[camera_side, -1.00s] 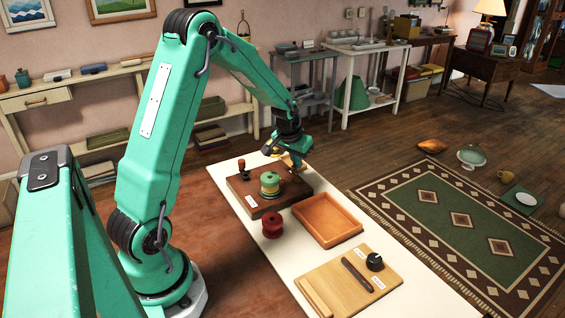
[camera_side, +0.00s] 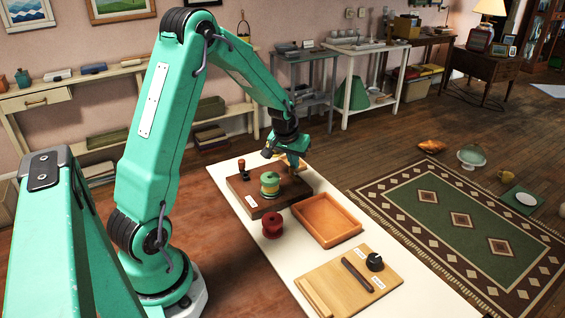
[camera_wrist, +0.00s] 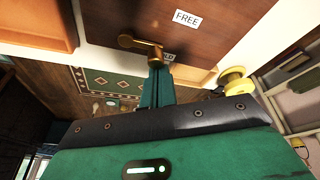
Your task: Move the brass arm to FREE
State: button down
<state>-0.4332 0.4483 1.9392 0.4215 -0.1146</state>
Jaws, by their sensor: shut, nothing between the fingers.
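The brass arm (camera_wrist: 143,46) shows in the wrist view on a dark wooden board (camera_wrist: 225,38), with its rounded knob to the left. A white FREE label (camera_wrist: 186,20) lies above and to the right of it. A second label (camera_wrist: 168,57) beside the arm's right end is partly hidden. My gripper (camera_wrist: 156,68) is shut and empty, its fingertips just below the brass arm; I cannot tell whether they touch it. In the side view my gripper (camera_side: 293,164) is over the far end of the board (camera_side: 238,187) and hides most of the brass arm.
A red spool (camera_side: 272,226), an orange tray (camera_side: 327,220) and a light board with a black knob (camera_side: 375,262) share the white table (camera_side: 285,262).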

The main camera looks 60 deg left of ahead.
jog(key=shift+s+a+n, duration=0.1)
jog(key=shift+s+n, duration=0.25)
jog(key=shift+n, duration=0.35)
jog(key=shift+s, duration=1)
jog(key=shift+w+d, duration=0.25)
jog(key=shift+w+d, duration=0.25)
jog(key=shift+w, duration=0.2)
